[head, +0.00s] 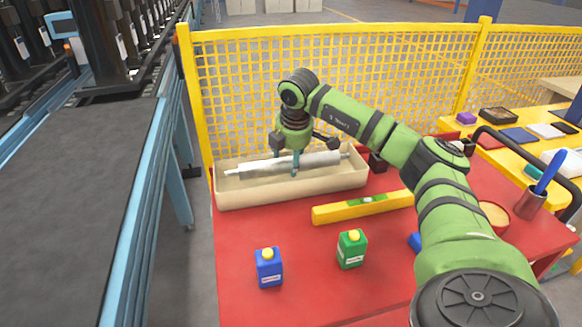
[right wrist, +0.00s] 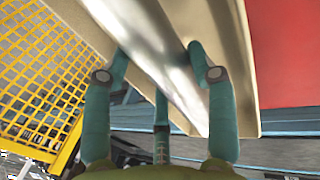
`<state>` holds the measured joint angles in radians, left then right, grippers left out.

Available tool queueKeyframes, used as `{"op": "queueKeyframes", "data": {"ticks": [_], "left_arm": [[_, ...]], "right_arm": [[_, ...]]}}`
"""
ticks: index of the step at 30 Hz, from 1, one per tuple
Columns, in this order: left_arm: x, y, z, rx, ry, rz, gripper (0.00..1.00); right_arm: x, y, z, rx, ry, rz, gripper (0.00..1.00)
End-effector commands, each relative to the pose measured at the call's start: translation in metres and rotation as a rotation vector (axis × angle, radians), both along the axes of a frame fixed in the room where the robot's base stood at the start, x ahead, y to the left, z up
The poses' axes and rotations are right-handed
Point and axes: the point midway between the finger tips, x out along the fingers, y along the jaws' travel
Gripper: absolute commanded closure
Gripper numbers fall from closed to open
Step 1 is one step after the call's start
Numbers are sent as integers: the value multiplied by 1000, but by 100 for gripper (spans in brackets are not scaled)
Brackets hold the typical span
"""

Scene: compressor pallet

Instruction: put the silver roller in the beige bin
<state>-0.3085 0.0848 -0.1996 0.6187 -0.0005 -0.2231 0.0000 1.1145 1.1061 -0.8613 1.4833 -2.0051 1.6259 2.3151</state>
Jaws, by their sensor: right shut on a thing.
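The silver roller (head: 318,160) lies lengthwise over the beige bin (head: 290,193), within the outline of its walls; its thin shaft end shows at the left. I cannot tell whether it touches the bin floor. My right gripper (head: 295,168) reaches down from above and is shut on the roller near its middle. In the right wrist view the teal fingers (right wrist: 160,75) straddle the shiny roller (right wrist: 150,45), with the bin wall (right wrist: 238,60) beside it. My left gripper is not in view.
A yellow level (head: 335,211) lies in front of the bin on the red table (head: 300,245). A blue bottle (head: 269,267) and a green bottle (head: 351,249) stand nearer. A yellow mesh fence (head: 240,90) rises behind the bin. The table's front middle is otherwise clear.

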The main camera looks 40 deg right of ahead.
Motion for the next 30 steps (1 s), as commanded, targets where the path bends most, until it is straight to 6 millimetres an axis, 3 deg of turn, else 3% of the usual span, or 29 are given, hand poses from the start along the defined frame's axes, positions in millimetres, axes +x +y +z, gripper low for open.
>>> {"op": "queueKeyframes", "data": {"ticks": [7, 20, 21, 30], "left_arm": [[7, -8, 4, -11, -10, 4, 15], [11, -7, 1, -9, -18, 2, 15], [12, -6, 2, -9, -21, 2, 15], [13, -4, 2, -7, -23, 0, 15]], "right_arm": [[-1, 0, -30, -1, 0, 0, 100], [-1, 0, -35, 0, -1, 0, 100], [-1, 0, -36, 0, 2, 0, 32], [-2, 0, -35, 0, 3, 1, 32]]}}
